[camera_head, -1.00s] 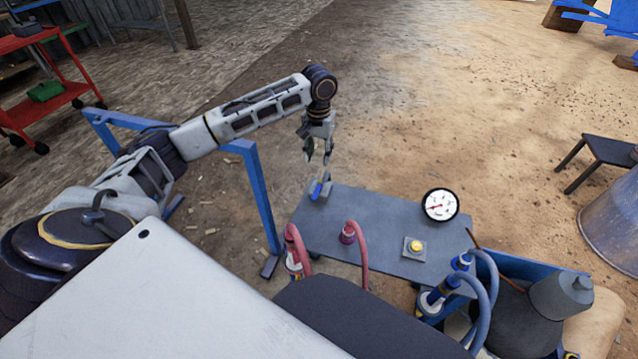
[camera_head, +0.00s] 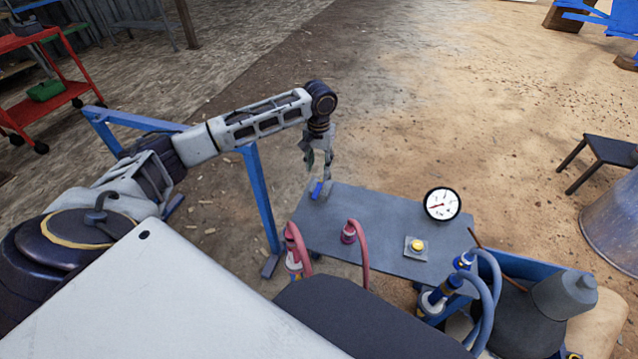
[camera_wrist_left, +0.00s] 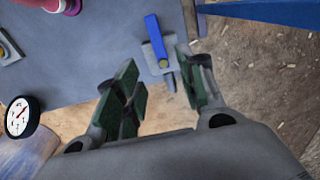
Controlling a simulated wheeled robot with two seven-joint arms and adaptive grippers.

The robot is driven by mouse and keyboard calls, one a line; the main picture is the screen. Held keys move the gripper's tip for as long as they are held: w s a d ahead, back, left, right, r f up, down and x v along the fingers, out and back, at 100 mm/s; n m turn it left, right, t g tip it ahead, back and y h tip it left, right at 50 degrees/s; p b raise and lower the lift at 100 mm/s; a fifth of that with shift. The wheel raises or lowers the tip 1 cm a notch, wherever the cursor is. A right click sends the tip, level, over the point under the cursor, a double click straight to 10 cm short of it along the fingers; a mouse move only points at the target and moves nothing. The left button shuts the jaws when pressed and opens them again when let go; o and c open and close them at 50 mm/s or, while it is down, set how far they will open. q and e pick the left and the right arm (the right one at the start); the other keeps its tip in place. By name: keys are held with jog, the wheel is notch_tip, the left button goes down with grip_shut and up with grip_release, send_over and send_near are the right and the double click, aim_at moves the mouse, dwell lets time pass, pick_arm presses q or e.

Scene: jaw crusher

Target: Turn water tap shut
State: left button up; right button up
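The water tap's blue lever (camera_head: 317,190) sits on a small grey plate at the far left corner of the grey panel table (camera_head: 385,245). In the left wrist view the blue lever (camera_wrist_left: 155,39) points away from the gripper, with a yellowish pivot at its near end. My left gripper (camera_head: 320,174) is just above the tap, pointing down. In the left wrist view its green-padded fingers (camera_wrist_left: 160,95) are apart with nothing between them, and the lever lies beyond the fingertips. My right gripper is not in view.
A round gauge (camera_head: 442,204), a yellow button (camera_head: 417,246) and a red fitting with a hose (camera_head: 348,233) are on the panel. A blue frame (camera_head: 258,195) stands left of it. Blue hoses (camera_head: 487,285) rise at the right.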

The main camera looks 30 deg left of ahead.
aim_at(319, 186)
pick_arm(q)
notch_tip(319, 186, down, 7)
jog(key=shift+r+b, duration=0.1)
jog(key=shift+b, duration=0.6)
jog(key=shift+f, duration=1.1)
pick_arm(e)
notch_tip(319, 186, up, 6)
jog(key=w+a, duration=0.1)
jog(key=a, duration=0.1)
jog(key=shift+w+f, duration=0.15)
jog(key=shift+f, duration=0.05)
pick_arm(q)
grip_shut()
